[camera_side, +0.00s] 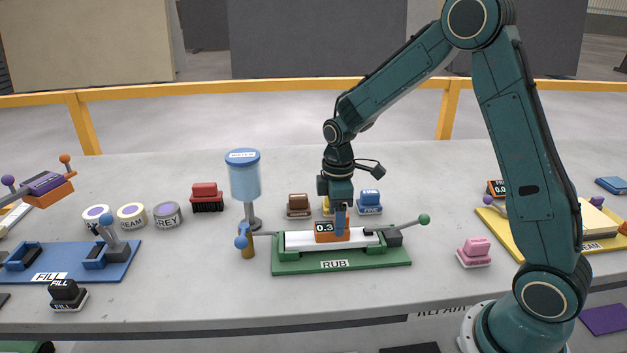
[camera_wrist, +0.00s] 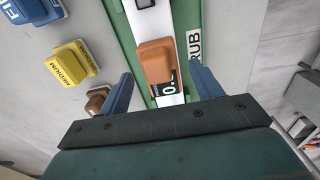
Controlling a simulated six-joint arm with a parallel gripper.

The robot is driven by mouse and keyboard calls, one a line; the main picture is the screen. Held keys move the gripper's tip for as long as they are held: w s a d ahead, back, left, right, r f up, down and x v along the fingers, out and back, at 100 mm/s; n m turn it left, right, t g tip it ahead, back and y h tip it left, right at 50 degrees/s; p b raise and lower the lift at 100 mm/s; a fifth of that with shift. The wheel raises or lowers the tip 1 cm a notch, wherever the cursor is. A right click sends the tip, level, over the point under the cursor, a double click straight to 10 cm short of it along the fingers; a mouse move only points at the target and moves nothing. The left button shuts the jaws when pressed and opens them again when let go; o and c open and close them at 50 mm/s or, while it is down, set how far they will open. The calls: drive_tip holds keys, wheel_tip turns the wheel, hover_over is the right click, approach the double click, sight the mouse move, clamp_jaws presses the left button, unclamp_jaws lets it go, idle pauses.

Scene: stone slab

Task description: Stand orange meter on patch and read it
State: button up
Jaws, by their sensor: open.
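The orange meter (camera_side: 326,237) stands on the white slab (camera_side: 300,240) held in the green RUB fixture (camera_side: 290,267). Its dark display shows a figure starting "0.3"; the rest is hidden by a finger. My gripper (camera_side: 340,217) is down at the meter with its fingers open. In the wrist view the meter (camera_wrist: 154,62) lies ahead of and between the two spread fingers of my gripper (camera_wrist: 163,88), with gaps at both sides. No separate patch can be made out under or around the meter.
Brown, yellow and blue blocks (camera_side: 370,203) stand just behind the fixture. A blue-topped canister (camera_side: 243,178) is to its left, a pink block (camera_side: 475,252) to its right. A blue FILL fixture (camera_side: 120,265) is far left. A yellow fixture (camera_side: 500,226) is right, partly behind my arm.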

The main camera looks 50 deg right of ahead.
wheel_tip(320, 180, up, 9)
drive_tip(key=shift+r, duration=0.4)
idle(0.6)
drive_tip(key=s+a+r+m+t, duration=0.3)
drive_tip(key=s+r+m, duration=0.1)
drive_tip(key=s+r, duration=0.5)
drive_tip(key=s+a+m+t, duration=0.2)
drive_tip(key=s+m, duration=0.3)
drive_tip(key=s, duration=0.9)
drive_tip(key=shift+s+a+t, duration=0.15)
drive_tip(key=shift+a+t, duration=0.15)
drive_tip(key=shift+o, duration=0.4)
idle(1.2)
idle(0.3)
